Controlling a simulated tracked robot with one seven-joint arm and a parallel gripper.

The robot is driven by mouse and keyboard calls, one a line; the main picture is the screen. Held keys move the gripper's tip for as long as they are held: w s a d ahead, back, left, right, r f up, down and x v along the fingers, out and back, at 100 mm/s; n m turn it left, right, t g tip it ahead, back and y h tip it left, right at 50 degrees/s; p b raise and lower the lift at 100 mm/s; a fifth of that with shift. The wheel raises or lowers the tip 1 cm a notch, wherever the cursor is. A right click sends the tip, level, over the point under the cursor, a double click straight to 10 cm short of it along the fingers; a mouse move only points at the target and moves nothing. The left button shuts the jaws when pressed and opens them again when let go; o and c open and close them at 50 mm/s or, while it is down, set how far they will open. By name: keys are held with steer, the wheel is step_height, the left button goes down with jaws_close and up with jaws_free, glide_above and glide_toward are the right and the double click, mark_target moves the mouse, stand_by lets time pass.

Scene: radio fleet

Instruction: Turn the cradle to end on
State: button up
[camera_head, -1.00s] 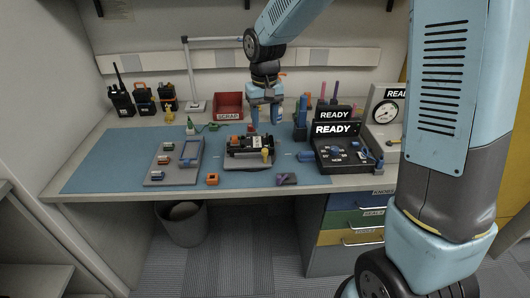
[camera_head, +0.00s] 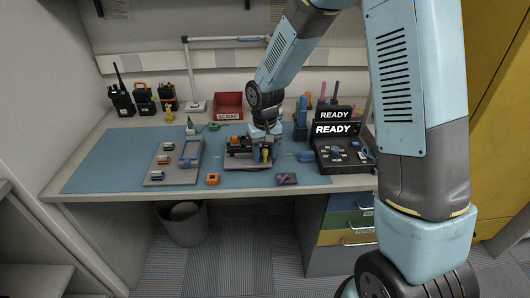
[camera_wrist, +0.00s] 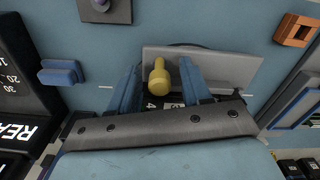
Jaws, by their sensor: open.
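The cradle (camera_head: 238,163) sits on the blue mat near the middle of the bench, holding a dark radio (camera_head: 240,143) with orange parts. A yellow knob-like piece (camera_head: 265,154) stands at its right front. My gripper (camera_head: 264,143) is low over the right part of the cradle; the arm partly hides the cradle and radio. In the wrist view my gripper (camera_wrist: 160,70) is open, with one blue finger on each side of the yellow piece (camera_wrist: 158,77). A grey plate of the cradle (camera_wrist: 215,66) shows beyond the fingers. I cannot tell whether the fingers touch anything.
A grey tray (camera_head: 153,180) with small coloured parts lies left. A black READY station (camera_head: 340,157) stands close on the right. A red SCRAP bin (camera_head: 229,103) is behind. An orange block (camera_head: 213,179) and a grey piece (camera_head: 286,179) lie near the front edge.

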steer(key=shift+c, duration=0.4)
jaws_close()
